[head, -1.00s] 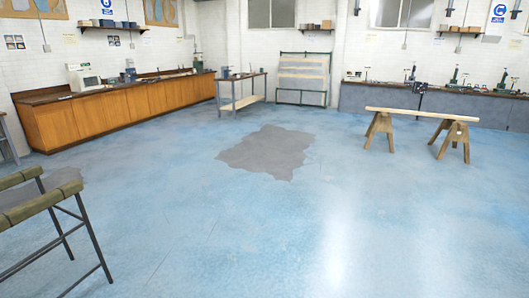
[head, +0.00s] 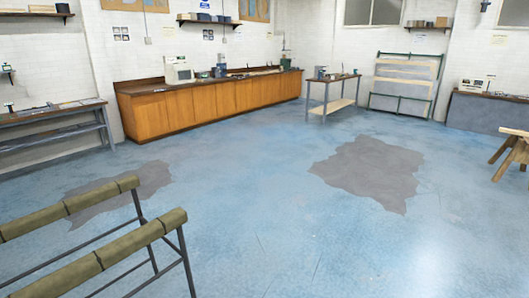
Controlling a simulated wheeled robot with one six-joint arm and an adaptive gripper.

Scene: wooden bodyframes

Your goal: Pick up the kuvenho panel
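I cannot tell which thing is the kuvenho panel; nothing in view is clearly marked as such. A green-framed rack (head: 436,87) stands against the back wall at the upper right, with pale boards or sheets (head: 402,87) on it. A padded trestle (head: 150,236) with dark metal legs and two olive-coloured rails stands at the lower left, and its rails look bare. My gripper is not in view.
Wooden cabinets (head: 210,103) line the back wall. A small metal-legged table (head: 332,84) stands beside the rack. A workbench (head: 55,130) is at the left. A wooden sawhorse (head: 512,152) shows at the right edge. The blue floor (head: 300,225) between is clear.

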